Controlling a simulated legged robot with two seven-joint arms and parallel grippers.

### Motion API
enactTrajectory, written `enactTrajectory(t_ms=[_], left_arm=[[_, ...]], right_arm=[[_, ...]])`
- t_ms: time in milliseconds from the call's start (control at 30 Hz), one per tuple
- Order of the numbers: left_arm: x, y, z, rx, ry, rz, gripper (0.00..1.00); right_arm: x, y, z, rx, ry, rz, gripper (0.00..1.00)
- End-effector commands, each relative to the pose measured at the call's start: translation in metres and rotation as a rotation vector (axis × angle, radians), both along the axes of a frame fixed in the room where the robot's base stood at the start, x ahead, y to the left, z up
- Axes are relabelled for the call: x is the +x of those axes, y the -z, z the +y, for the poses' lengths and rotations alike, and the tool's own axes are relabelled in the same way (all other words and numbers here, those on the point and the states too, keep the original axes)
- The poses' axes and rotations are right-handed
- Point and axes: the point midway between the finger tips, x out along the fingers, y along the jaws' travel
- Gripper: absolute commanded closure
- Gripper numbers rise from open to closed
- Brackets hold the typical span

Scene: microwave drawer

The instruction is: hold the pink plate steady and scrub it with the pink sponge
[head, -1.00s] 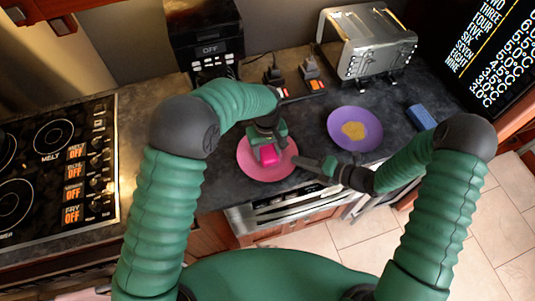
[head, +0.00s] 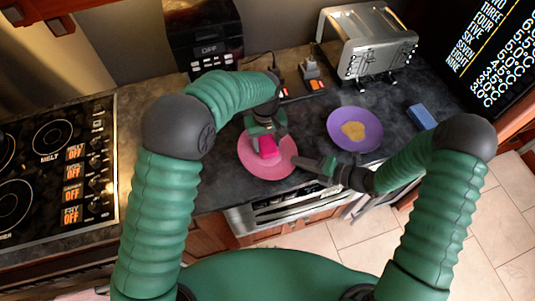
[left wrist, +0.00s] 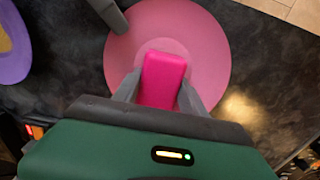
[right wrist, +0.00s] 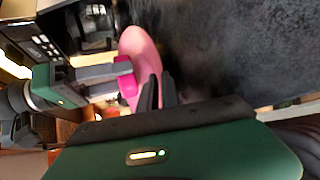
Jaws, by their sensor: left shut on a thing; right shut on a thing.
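The pink plate (head: 280,168) lies on the dark counter in the head view, and it also shows in the left wrist view (left wrist: 212,50). My left gripper (head: 264,143) is shut on the bright pink sponge (head: 268,147) over the plate's middle. In the left wrist view the sponge (left wrist: 163,78) sits between the two fingers, above the plate; I cannot tell whether it touches. My right gripper (head: 304,164) is shut on the plate's right rim. In the right wrist view its fingers (right wrist: 158,90) close around the plate's edge (right wrist: 143,52).
A purple plate (head: 338,136) with a yellow-brown patch (head: 353,131) lies to the right. A blue sponge (head: 421,117) lies farther right. A toaster (head: 367,45) and a dark appliance (head: 207,40) stand at the back. The stove (head: 60,170) is on the left.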

Motion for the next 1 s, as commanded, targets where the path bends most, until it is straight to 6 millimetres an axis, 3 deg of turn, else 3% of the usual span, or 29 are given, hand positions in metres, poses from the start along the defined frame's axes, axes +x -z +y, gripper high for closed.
enactTrajectory(t_ms=[200, 367, 1000], left_arm=[[0.003, -0.025, 0.004, 0.004, -0.003, -0.008, 0.83], [0.003, -0.028, 0.009, 0.005, -0.005, -0.008, 0.83], [0.001, -0.027, 0.09, 0.002, -0.003, -0.003, 0.83]], right_arm=[[-0.001, 0.001, -0.002, -0.007, 0.003, 0.004, 1.0], [-0.001, 0.001, -0.002, -0.006, 0.004, 0.003, 1.0], [0.0, -0.001, -0.001, -0.001, 0.002, -0.001, 1.0]])
